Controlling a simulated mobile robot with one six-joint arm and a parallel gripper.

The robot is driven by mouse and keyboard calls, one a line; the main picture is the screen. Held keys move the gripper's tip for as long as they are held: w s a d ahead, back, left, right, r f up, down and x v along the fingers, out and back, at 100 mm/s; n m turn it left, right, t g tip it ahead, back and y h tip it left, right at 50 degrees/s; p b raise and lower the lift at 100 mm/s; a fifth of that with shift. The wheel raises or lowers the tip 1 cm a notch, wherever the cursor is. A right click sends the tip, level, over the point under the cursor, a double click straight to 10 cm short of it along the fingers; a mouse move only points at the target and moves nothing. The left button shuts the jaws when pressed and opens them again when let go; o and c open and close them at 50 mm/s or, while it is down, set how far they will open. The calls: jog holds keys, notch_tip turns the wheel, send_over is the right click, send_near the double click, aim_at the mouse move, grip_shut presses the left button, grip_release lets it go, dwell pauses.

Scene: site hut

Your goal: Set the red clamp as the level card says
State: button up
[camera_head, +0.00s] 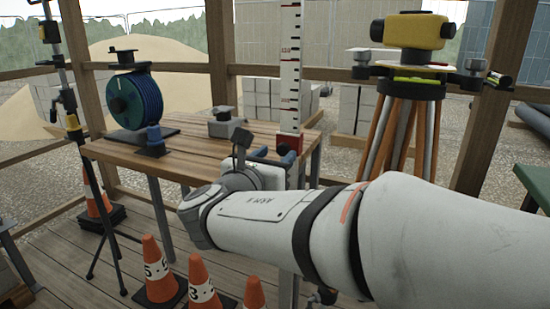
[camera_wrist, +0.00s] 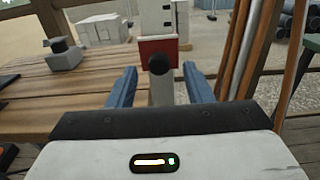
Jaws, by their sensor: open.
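The red clamp (camera_head: 289,142) sits low on a white graduated staff (camera_head: 291,75) at the table's far edge. In the wrist view the red clamp (camera_wrist: 149,48) has a round black knob (camera_wrist: 159,64) facing me. My gripper (camera_head: 273,155) is open in front of the clamp. In the wrist view its blue fingers (camera_wrist: 160,70) stand to the left and right of the knob, apart from it. I cannot tell how far ahead the knob is. The scale value at the clamp is too small to read. I cannot make out a level card in either view.
The wooden table (camera_head: 185,150) holds a blue reel (camera_head: 135,98) and a grey block-like device (camera_head: 222,122). A yellow level instrument (camera_head: 415,32) stands on a tripod (camera_head: 385,140) to the right. Orange cones (camera_head: 158,268) stand on the floor in front.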

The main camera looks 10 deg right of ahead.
aim_at(285, 147)
jog(key=shift+x, duration=1.2)
jog(key=shift+c, duration=0.3)
grip_shut()
jog(key=shift+d, duration=0.1)
